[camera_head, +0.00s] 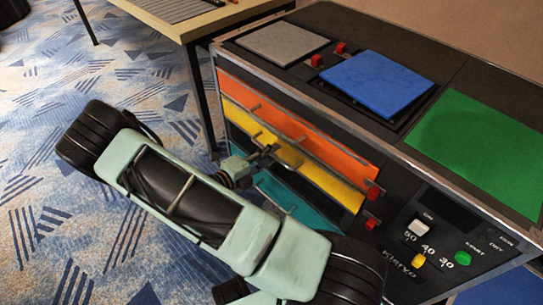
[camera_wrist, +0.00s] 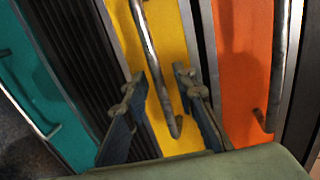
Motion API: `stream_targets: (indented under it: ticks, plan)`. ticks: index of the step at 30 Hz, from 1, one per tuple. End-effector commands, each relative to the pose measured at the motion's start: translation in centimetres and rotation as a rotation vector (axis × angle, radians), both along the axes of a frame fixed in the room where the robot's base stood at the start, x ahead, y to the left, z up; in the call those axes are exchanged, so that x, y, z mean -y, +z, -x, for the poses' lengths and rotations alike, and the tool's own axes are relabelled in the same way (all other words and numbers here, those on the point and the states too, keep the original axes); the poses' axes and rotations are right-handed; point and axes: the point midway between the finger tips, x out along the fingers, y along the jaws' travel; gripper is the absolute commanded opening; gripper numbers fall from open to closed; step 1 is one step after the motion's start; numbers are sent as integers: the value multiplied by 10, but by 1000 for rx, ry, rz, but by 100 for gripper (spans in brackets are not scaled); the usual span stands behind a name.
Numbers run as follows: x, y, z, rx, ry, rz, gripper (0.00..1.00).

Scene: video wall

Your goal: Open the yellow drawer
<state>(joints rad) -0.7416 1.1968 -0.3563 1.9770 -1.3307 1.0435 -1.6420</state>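The yellow drawer (camera_head: 332,186) is in the front of the dark cabinet, between the orange drawer above and the teal drawer below. Its front looks about flush with the cabinet. In the wrist view the yellow front (camera_wrist: 178,50) fills the middle, with a metal bar handle (camera_wrist: 151,52) on it. My gripper (camera_wrist: 158,88) is open, its two fingers apart on either side of the handle's lower part. I see gaps beside the handle, but cannot tell how deep the fingers reach.
The orange drawer (camera_head: 300,128) and teal drawer (camera_head: 285,200) have similar bar handles close by. Red, white, yellow and green buttons sit on the cabinet's right side and top. A wooden table (camera_head: 195,22) stands at the back left. Patterned carpet lies free at left.

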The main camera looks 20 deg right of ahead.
Motion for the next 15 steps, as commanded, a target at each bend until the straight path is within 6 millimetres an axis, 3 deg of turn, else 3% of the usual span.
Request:
stream_targets:
  ticks: [10, 15]
  plan:
    - [4, -1, -2, 1, 0, -1, 25]
    - [4, -1, -2, 1, 0, -1, 7]
